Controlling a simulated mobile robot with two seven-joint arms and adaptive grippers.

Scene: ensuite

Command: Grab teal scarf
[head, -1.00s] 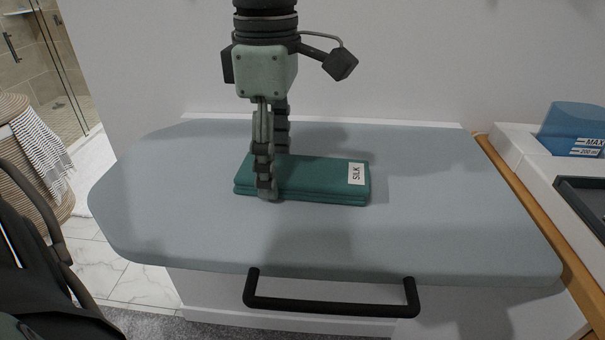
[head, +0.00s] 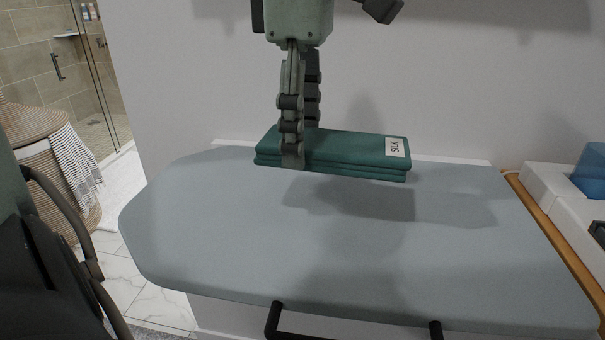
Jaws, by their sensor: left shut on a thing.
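The folded teal scarf (head: 352,158) has a white label reading "SILK" at its right end. My left gripper (head: 294,150) comes down from above and is shut on the scarf's left part, one finger in front and the other behind. The scarf is held above the grey-blue ironing board (head: 230,235), with its shadow on the cover below. The far finger's tip is hidden behind the scarf. My right gripper is not in view; only dark parts show at the lower left.
A wooden edge (head: 555,245) and a white tray with a blue container (head: 592,172) are at the right. A wicker basket with a striped towel (head: 75,165) stands at the left. The board is otherwise clear.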

